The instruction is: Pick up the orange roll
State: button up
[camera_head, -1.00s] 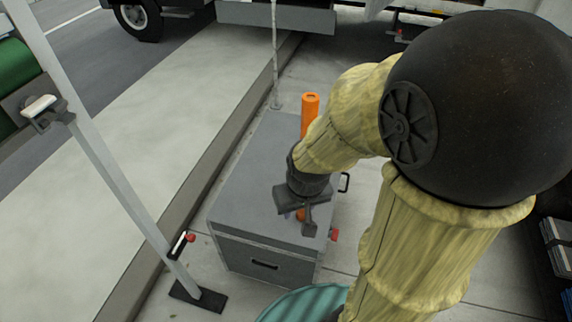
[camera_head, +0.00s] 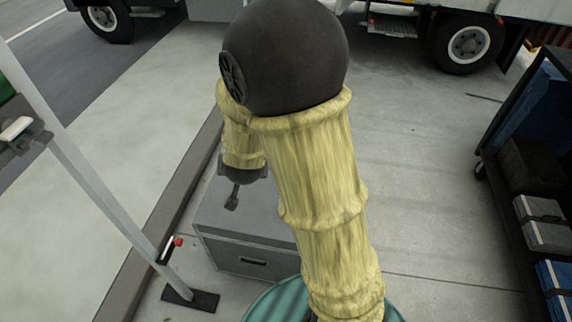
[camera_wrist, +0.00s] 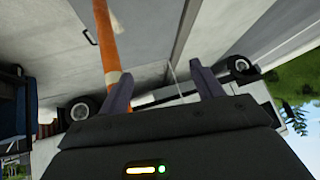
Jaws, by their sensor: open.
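The orange roll (camera_wrist: 108,45) shows in the wrist view as a long orange cylinder with a paler band near its lower end. It runs from the top edge down to the left finger, which partly covers it. It is not between the fingers; whether it touches the left finger I cannot tell. In the head view the roll is hidden behind my arm. My gripper (camera_wrist: 164,88) is open and empty. In the head view my gripper (camera_head: 232,200) is over the grey case (camera_head: 215,225), mostly hidden by my wrist.
A pole on a dark foot (camera_head: 190,298) stands left of the case. A dark shelf cart (camera_head: 525,165) is at the right. A truck with a wheel (camera_head: 468,44) stands at the back. The pavement (camera_head: 420,150) between case and cart is clear.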

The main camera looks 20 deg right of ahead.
notch_tip(320, 180, up, 8)
jog(key=d+m+t+h+p, duration=0.1)
jog(key=m+h+p, duration=0.1)
jog(key=h, duration=0.4)
jog(key=d+m+t+h+p, duration=0.1)
jog(key=d+m+h+p, duration=0.1)
jog(key=m+h, duration=0.2)
jog(key=h, duration=0.3)
jog(key=shift+h, duration=0.3)
jog(key=shift+r, duration=0.1)
jog(key=p+x, duration=0.5)
jog(key=x, duration=0.7)
jog(key=shift+w, duration=0.15)
